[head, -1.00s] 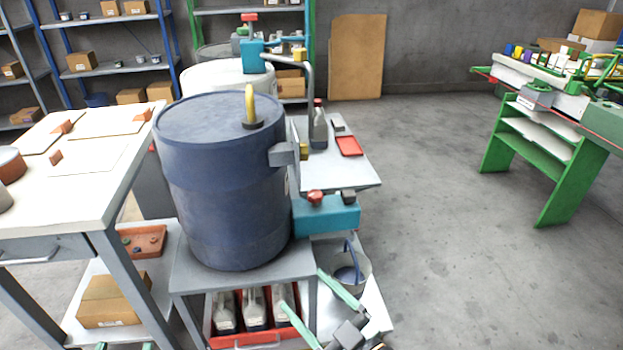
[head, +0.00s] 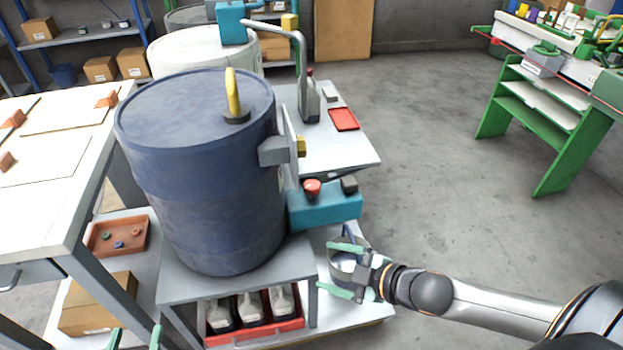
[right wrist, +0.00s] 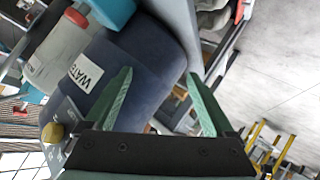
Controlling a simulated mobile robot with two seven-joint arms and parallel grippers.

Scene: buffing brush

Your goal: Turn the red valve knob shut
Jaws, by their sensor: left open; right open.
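A red knob (head: 312,188) sits on top of a teal block (head: 325,208), to the right of the blue drum (head: 205,165) in the head view. My right gripper (head: 341,269) reaches in from the right, below and in front of the teal block. Its green fingers are open, apart from the knob, and overlap the bucket in the picture. In the right wrist view its fingers (right wrist: 160,88) are spread with nothing between them, and the red knob cannot be surely made out there. My left gripper (head: 135,338) shows only its green fingertips at the bottom edge, open and empty.
A metal bucket (head: 346,262) stands on the low shelf below the teal block. A bent pipe (head: 301,65) and red tray (head: 344,119) are behind. A white-topped bench (head: 60,180) stands left.

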